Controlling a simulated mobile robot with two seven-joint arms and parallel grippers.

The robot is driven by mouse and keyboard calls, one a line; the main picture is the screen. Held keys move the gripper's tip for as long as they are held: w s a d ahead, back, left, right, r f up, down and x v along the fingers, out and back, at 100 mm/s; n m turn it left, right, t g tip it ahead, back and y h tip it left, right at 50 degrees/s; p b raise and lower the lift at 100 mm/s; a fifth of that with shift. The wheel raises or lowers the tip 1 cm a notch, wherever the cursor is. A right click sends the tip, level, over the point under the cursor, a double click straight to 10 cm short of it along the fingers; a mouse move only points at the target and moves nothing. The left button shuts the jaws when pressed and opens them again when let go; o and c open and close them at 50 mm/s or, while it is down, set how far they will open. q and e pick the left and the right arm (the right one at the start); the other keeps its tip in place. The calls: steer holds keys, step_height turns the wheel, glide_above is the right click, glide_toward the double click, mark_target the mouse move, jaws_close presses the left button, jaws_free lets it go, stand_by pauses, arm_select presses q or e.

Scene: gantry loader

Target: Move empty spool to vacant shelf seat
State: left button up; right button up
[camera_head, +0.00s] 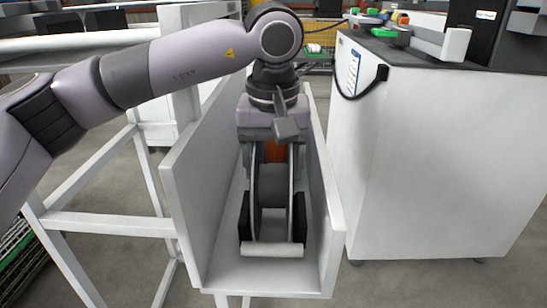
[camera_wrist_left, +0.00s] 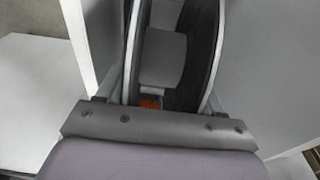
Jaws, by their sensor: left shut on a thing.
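An empty spool (camera_head: 271,190) with dark flanges and a bare grey hub is upright inside a white, open-topped shelf channel (camera_head: 185,200). My left gripper (camera_head: 271,215) reaches down into the channel from above and is shut on the spool across its two flanges. Dark blocks show on both sides of the spool low down, with a pale bar (camera_head: 272,250) in front. In the left wrist view the spool (camera_wrist_left: 165,60) is between the fingers, with its hub facing the camera. Whether the spool touches the channel floor is hidden. My right gripper is out of view.
The channel's side walls stand close to the spool on both sides. A white cabinet (camera_head: 430,160) with a dark top and coloured items stands to the right. A white frame (camera_head: 110,224) stands to the left. The channel floor at the front is bare.

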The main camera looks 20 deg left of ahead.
arm_select(q)
steer(key=o, duration=1.6)
steer(key=r, duration=0.6)
steer(key=shift+s+d+r+p, duration=0.1)
steer(key=shift+s+r+p, duration=0.05)
steer(key=shift+s+p, duration=0.2)
steer(key=shift+r, duration=0.5)
steer(key=shift+s+f, duration=0.1)
